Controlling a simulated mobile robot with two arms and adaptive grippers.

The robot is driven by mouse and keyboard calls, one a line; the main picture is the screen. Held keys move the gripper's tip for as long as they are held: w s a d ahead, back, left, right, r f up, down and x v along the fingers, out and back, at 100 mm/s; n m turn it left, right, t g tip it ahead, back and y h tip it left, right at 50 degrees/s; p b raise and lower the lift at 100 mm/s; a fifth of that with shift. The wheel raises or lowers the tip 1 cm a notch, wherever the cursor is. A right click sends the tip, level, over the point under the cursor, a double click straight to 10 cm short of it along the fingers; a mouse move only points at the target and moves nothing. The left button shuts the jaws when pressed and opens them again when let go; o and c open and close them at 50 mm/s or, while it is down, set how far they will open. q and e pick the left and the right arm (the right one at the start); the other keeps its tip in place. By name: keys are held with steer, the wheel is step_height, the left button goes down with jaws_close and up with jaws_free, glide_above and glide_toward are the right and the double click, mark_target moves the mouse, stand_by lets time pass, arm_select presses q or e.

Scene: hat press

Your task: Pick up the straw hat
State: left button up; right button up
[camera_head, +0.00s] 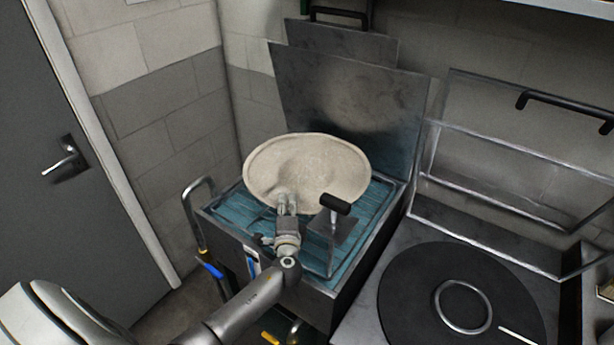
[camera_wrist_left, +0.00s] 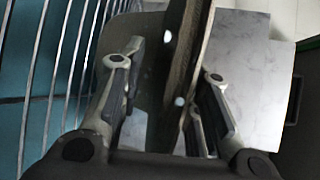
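The pale straw hat (camera_head: 310,165) is over the back part of a blue-slatted box, its broad round brim turned toward the camera. My left gripper (camera_head: 287,203) is at the hat's front edge. In the left wrist view the hat's brim (camera_wrist_left: 181,75) shows edge-on as a brown strip. It passes between the two fingers of my left gripper (camera_wrist_left: 167,95), which stand apart. A gap shows between the brim and the left finger, and the right finger is close to the brim. My right gripper is not in view.
The metal box (camera_head: 340,292) has a raised metal lid (camera_head: 350,95) behind the hat. A black T-shaped handle (camera_head: 334,205) stands close right of my left gripper. A bent metal rail (camera_head: 197,200) is at left. A black round plate (camera_head: 410,285) lies on the right-hand counter.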

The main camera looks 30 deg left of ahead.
arm_select(q)
jaws_close()
steer(key=shift+r, duration=0.1)
stand_by(0.3)
